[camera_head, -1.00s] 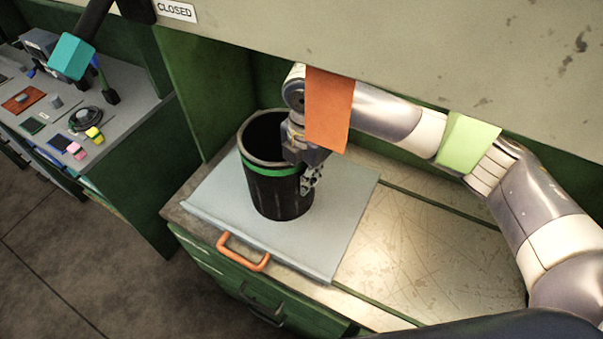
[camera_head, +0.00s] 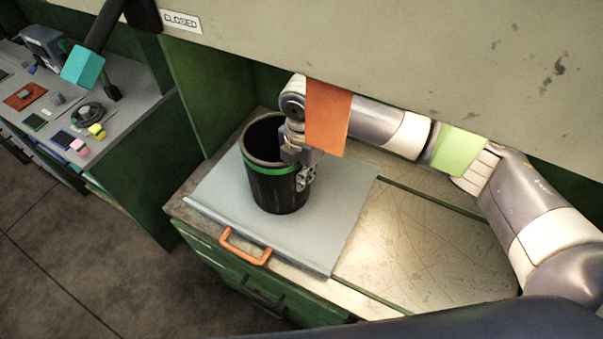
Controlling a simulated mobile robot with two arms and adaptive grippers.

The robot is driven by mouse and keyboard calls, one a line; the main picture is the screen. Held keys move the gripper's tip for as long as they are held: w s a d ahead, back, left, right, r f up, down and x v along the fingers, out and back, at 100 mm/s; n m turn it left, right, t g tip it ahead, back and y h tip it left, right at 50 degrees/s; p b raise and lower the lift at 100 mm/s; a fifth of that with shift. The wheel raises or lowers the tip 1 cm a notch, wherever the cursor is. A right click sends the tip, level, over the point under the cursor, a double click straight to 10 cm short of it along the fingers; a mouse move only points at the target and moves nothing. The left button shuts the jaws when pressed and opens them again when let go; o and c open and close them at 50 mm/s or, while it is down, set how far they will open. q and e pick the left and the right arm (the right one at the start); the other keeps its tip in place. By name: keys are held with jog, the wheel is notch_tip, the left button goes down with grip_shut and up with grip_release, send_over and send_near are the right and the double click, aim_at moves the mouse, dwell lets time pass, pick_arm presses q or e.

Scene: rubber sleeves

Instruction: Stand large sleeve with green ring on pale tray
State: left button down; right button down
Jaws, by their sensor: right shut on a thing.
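The large black sleeve (camera_head: 278,193) has a green ring (camera_head: 262,168) below its open grey rim. It is upright over the pale tray (camera_head: 222,205), and its lower end appears to meet the tray surface. I cannot tell whether there is a small gap. My right gripper (camera_head: 303,168) is shut on the right side of the sleeve near the rim. An orange sheet (camera_head: 328,118) on my right arm hangs beside the gripper. My left gripper is not in view.
The tray lies on a scratched metal bench top (camera_head: 410,225), bare to the right. An orange handle (camera_head: 244,247) is at the front. A beige panel (camera_head: 400,50) overhangs the back. A cluttered grey bench (camera_head: 60,120) stands at the left.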

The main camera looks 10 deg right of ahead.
aim_at(279, 166)
jog(key=c, duration=1.8)
grip_release()
jog(key=shift+s, duration=0.1)
jog(key=shift+o, duration=0.2)
notch_tip(279, 166, up, 11)
jog(key=b, duration=0.3)
jog(key=shift+d+r, duration=0.1)
jog(key=shift+r, duration=0.45)
